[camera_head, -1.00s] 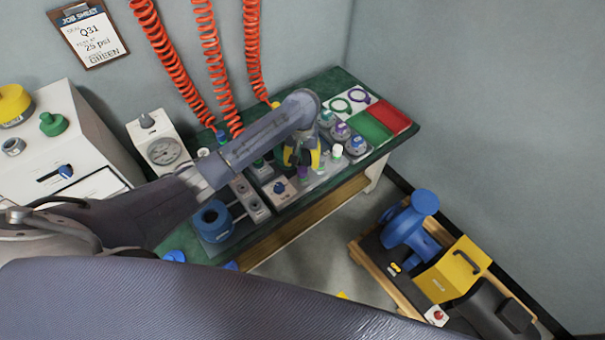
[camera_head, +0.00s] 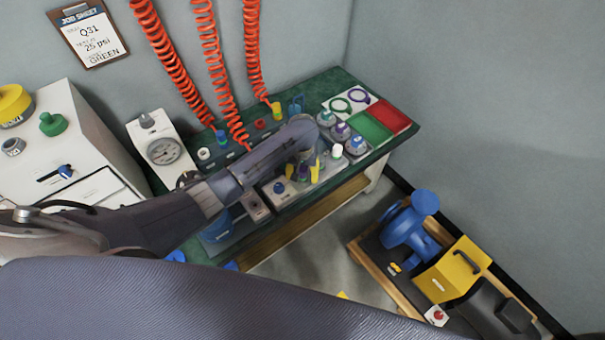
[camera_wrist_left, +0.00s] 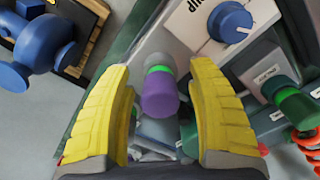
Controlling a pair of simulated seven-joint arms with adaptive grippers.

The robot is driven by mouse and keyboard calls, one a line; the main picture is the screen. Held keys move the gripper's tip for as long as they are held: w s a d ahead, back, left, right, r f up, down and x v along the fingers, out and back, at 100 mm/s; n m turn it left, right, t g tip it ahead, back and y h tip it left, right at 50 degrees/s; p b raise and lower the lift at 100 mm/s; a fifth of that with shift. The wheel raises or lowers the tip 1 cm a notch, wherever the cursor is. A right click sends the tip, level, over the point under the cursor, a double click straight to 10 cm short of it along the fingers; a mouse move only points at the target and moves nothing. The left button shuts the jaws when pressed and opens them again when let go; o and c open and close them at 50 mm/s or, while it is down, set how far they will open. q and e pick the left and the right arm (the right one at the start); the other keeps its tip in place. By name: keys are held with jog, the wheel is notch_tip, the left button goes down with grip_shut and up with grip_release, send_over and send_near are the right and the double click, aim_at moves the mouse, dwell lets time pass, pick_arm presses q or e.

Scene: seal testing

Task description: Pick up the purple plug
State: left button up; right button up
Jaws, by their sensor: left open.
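The purple plug (camera_wrist_left: 160,95) stands between the two yellow fingers of my open left gripper (camera_wrist_left: 162,115) in the left wrist view. It has a purple body with a green band, and clear gaps show on both sides. In the head view my left gripper (camera_head: 304,172) points down at the front part of the green bench, with its yellow fingertips apart. The plug is largely hidden by the gripper there, with a bit of purple showing between the fingers. My right gripper is not in view.
A white-topped plug (camera_head: 337,151) stands close to the right of the gripper. A box with a blue knob (camera_wrist_left: 229,22) and a green-capped plug (camera_wrist_left: 290,100) are nearby.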

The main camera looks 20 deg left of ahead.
pick_arm(q)
jog(key=shift+f, duration=0.15)
jog(key=shift+c, duration=0.4)
grip_shut()
